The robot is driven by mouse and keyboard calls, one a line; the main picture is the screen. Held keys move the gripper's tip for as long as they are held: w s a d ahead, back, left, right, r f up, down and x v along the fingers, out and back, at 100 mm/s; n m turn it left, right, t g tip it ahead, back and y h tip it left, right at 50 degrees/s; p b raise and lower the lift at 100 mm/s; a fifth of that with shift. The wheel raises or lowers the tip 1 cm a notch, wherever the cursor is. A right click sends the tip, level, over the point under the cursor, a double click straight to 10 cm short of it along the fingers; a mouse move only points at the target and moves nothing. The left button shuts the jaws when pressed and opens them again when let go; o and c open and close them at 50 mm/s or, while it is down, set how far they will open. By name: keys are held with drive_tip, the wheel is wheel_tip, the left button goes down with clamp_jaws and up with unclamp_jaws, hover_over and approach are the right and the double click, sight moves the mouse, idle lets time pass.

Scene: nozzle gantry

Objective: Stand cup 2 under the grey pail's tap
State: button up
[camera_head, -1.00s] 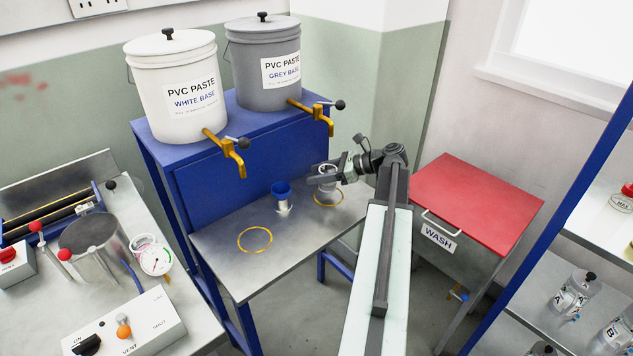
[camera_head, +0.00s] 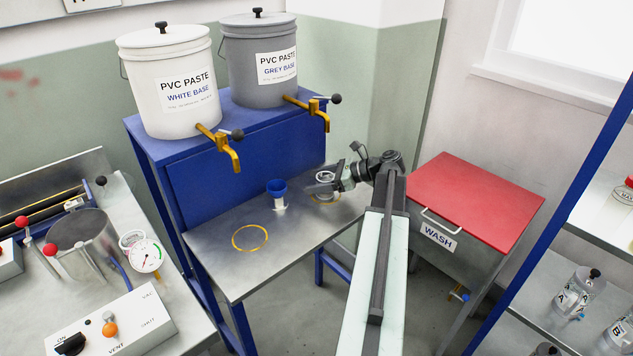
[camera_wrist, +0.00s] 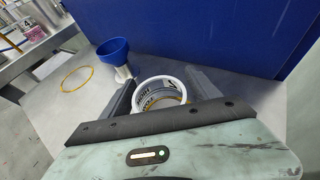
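The grey pail (camera_head: 257,85) stands on the blue stand, and its brass tap (camera_head: 318,112) hangs over the right part of the steel shelf. A pale, white-rimmed cup (camera_head: 326,181) is at the yellow ring (camera_head: 317,200) below that tap. My gripper (camera_head: 322,186) is level with the cup. Print shows on the cup, but no number is readable. Whether its base touches the shelf is hidden.
A blue funnel (camera_head: 276,186) on a small pale holder stands just left of the cup. An empty yellow ring (camera_head: 250,238) lies on the shelf below the white pail (camera_head: 168,85). The red-topped wash cabinet (camera_head: 480,200) is right of my arm. The front of the shelf is clear.

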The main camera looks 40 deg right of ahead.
drive_tip(key=shift+r, duration=0.15)
drive_tip(key=p+v, duration=0.5)
drive_tip(key=v, duration=0.6)
drive_tip(key=shift+d+r, duration=0.15)
drive_tip(key=shift+r, duration=0.1)
drive_tip(key=shift+s+d, duration=0.15)
drive_tip(key=shift+s, duration=0.2)
